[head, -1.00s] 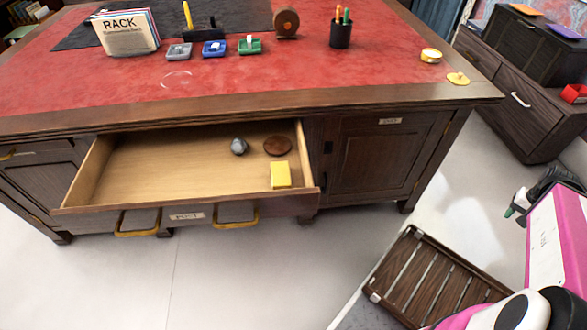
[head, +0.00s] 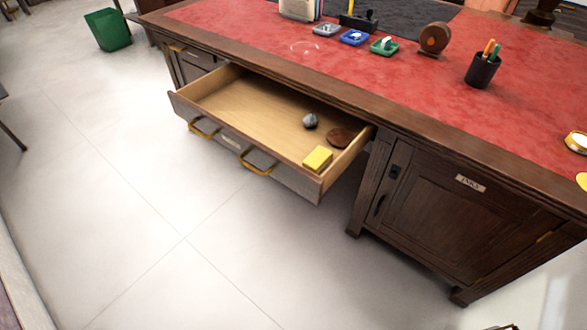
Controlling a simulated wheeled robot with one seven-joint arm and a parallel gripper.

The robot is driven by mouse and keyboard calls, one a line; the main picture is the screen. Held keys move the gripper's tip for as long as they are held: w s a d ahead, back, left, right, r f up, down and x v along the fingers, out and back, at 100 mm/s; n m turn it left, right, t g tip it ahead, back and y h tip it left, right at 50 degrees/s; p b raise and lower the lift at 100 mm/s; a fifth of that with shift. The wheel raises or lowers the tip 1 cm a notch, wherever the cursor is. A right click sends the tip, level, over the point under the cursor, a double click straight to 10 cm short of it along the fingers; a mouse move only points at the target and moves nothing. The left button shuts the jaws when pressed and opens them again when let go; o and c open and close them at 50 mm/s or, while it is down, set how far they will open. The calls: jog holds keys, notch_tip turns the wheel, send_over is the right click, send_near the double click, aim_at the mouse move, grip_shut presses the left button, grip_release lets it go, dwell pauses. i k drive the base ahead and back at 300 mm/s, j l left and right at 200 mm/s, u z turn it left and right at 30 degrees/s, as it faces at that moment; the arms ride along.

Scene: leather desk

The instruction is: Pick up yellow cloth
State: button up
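A yellow block-shaped item (head: 318,158) lies in the open desk drawer, in its front right corner; it could be a folded cloth, but I cannot tell for sure. A second yellow item (head: 582,181), flat, lies on the desk top and is cut by the right picture edge; I cannot tell what it is made of. My gripper is not in view.
The drawer (head: 235,97) is pulled out and also holds a grey stone-like lump (head: 310,121) and a brown disc (head: 340,137). The cabinet door (head: 455,210) is closed. A pen cup (head: 482,70) stands on the red desk top. The floor in front is clear.

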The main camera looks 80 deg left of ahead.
aim_at(317, 161)
jog(key=u, duration=3.35)
jog(key=z, duration=2.6)
jog(key=k+j+z, duration=0.15)
jog(key=j+z, duration=0.2)
jog(key=k+j+z, duration=0.2)
jog(key=z, duration=0.15)
jog(key=k+j+z, duration=0.35)
jog(key=k+j, duration=0.25)
jog(key=u, duration=2.05)
jog(key=k+j, duration=0.05)
jog(key=j, duration=0.05)
